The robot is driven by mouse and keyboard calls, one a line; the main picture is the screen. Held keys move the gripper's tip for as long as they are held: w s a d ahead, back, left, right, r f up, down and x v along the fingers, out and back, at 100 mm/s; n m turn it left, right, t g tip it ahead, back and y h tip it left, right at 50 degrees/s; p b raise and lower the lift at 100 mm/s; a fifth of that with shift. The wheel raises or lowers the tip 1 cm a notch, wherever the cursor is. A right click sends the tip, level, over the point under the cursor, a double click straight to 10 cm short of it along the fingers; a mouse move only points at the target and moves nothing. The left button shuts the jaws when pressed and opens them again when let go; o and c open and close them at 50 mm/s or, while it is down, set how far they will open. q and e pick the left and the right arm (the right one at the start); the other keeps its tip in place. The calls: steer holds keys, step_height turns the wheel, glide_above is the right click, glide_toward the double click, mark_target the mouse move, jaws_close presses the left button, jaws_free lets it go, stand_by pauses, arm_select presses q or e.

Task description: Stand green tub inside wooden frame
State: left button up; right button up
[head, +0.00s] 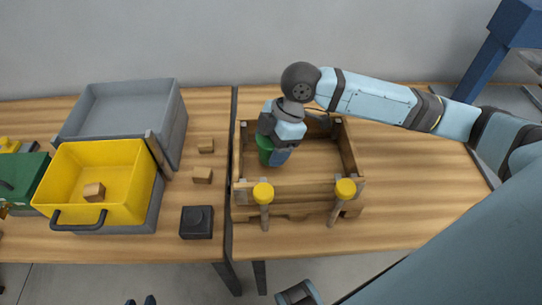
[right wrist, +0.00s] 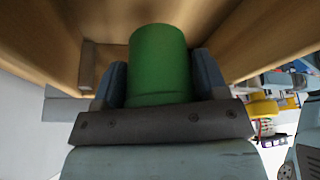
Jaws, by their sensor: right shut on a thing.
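The green tub (head: 264,143) is inside the wooden frame (head: 352,160), near its left side. My right gripper (head: 274,155) reaches down over the frame and is shut on the tub, hiding part of it. In the right wrist view the green tub (right wrist: 160,60) sits between the two fingers (right wrist: 160,85), with wooden surfaces around it. I cannot tell whether its base touches the frame's floor.
To the left are a yellow bin (head: 120,205), a grey bin (head: 180,125), a green box (head: 35,165), small wooden blocks (head: 202,175) and a black block (head: 196,222). The table right of the frame is clear.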

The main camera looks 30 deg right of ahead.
step_height(320, 180, down, 4)
steer(key=shift+r+b, duration=0.1)
steer(key=shift+b, duration=0.2)
steer(key=o, duration=1)
steer(key=p+v, duration=0.1)
steer(key=v, duration=1.1)
steer(key=shift+p, duration=0.4)
steer(key=shift+s, duration=0.1)
